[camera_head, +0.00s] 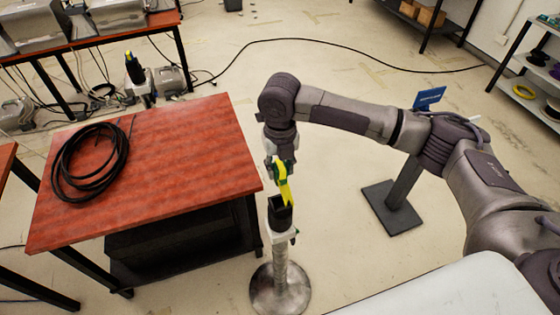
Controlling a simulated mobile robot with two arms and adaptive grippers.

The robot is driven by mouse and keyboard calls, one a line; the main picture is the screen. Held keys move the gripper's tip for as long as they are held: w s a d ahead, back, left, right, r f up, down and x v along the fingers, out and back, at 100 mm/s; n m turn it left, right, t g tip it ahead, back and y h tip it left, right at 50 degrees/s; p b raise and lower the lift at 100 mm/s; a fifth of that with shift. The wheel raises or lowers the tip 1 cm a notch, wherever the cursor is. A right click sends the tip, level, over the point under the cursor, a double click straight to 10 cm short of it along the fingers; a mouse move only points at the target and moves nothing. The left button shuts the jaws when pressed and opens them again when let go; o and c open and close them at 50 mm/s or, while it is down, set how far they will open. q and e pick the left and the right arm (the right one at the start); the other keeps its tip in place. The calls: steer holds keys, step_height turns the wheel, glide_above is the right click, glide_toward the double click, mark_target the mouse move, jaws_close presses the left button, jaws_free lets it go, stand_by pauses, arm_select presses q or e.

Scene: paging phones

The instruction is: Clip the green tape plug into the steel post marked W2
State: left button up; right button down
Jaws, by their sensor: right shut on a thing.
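My right gripper (281,160) is shut on a green and yellow tape plug (285,188), which hangs down from it. The plug is directly above the black, box-like top (280,213) of a steel post (281,268), and its lower end overlaps the opening in this view. I cannot tell whether it is inside or just in front of or above it. The post stands upright on a round metal base (280,292). No W2 mark is legible. My left gripper is not in view.
A red-topped table (180,190) with a coiled black cable (88,160) stands left of the post. A dark stand (393,207) with a blue sign (430,97) is behind my right arm. A shelf (525,90) is at the far right. Cables cross the floor.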

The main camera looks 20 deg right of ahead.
mark_target(280, 180)
steer(key=shift+f+b, duration=0.25)
steer(key=shift+b, duration=0.15)
step_height(280, 180, down, 5)
steer(key=b, duration=0.5)
steer(key=shift+w+r, duration=0.1)
steer(key=shift+f+b, duration=0.8)
steer(key=shift+f, duration=2.3)
steer(key=shift+p, duration=0.5)
steer(key=shift+p, duration=0.3)
steer(key=shift+f, duration=0.2)
steer(key=shift+r, duration=0.15)
